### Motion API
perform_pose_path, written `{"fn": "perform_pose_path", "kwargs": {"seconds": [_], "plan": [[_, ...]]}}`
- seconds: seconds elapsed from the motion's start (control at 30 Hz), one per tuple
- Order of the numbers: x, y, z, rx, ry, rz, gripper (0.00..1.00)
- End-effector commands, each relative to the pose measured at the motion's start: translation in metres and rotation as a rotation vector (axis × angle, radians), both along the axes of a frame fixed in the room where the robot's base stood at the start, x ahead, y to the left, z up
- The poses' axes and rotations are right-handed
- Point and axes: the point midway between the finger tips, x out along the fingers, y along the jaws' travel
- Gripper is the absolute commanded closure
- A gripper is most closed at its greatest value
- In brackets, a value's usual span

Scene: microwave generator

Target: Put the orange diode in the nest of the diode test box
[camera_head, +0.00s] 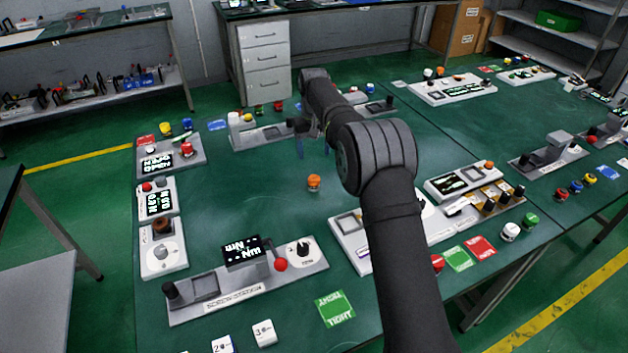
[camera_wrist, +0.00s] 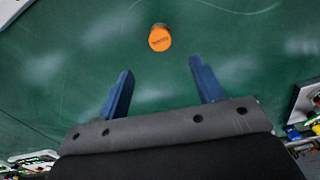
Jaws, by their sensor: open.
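The orange diode (camera_head: 314,182), a small upright cylinder, stands alone on the green table near its middle. In the wrist view, the diode (camera_wrist: 159,38) is beyond my fingertips, near the top of the picture and between their lines. My gripper (camera_head: 313,150) is open and empty above the table, behind the diode in the head view. Its two blue fingers (camera_wrist: 160,82) are spread wide and touch nothing. Several boxes have square recesses, including one with a display (camera_head: 449,184) at the right and one in front (camera_head: 205,285). I cannot tell which is the diode test box.
Device boxes line the left edge, including one with a red knob (camera_head: 187,148). A green card (camera_head: 336,308) lies at the front. My arm hides part of a white-topped box (camera_head: 348,226). The table around the diode is clear.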

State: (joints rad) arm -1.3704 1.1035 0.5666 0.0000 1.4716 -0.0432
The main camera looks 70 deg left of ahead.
Motion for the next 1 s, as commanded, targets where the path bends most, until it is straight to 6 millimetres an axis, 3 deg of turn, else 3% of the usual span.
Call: {"fn": "perform_pose_path", "kwargs": {"seconds": [0.13,0.33,0.47,0.57,1.0], "plan": [[0.000,0.000,0.006,0.001,0.000,0.025,0.39],[0.000,-0.005,0.044,0.004,-0.002,0.226,0.39],[-0.001,-0.008,0.054,0.000,0.000,0.306,0.39],[-0.001,-0.009,0.042,-0.003,0.001,0.318,0.39],[-0.001,-0.008,-0.048,-0.002,0.000,0.315,0.39]]}}
